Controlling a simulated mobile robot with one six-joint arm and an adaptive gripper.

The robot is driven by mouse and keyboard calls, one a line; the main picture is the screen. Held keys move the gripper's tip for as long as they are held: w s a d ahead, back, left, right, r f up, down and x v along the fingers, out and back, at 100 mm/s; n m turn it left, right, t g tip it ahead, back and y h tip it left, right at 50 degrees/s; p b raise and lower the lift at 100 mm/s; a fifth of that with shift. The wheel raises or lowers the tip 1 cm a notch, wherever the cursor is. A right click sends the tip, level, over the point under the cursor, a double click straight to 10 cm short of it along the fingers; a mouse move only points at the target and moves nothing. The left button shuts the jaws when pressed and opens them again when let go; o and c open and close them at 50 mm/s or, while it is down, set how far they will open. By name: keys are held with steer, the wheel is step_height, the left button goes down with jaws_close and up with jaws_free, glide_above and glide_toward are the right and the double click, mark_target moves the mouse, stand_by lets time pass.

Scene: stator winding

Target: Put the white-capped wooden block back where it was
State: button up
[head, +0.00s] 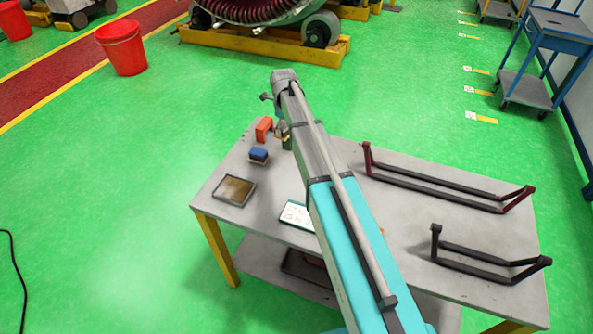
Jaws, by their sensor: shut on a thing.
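My arm reaches across the table from the lower right, and its wrist is above the table's far edge. My gripper (280,129) is small and partly hidden beside the forearm, at the far left part of the table. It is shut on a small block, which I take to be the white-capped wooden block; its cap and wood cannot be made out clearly. A red-orange block (264,129) stands just left of the gripper. A blue-capped block (259,154) stands nearer, below it in the picture. A greenish piece shows beside the forearm, mostly hidden.
The grey table (228,172) also holds a shallow brown-filled tray (235,190), a white printed sheet (297,215), a long dark-red handled bar frame (435,188) and a black one (485,260). Bare tabletop lies between the tray and sheet. A red bucket (122,48) stands on the floor.

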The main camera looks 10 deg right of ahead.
steer(key=s+d+n, duration=0.1)
steer(key=s+d, duration=0.1)
steer(key=s, duration=0.7)
steer(key=s+d+f+n+b, duration=0.1)
steer(key=s+d, duration=0.1)
steer(key=s, duration=0.8)
steer(key=shift+d+f+b, duration=0.25)
steer(key=shift+f+b, duration=0.05)
steer(key=b, duration=0.9)
glide_above(296, 170)
steer(key=s, duration=0.1)
step_height(296, 170, down, 9)
steer(key=shift+w+f+b, duration=0.4)
steer(key=shift+f+b, duration=0.15)
steer(key=shift+b, duration=0.05)
steer(key=shift+f+b, duration=1.45)
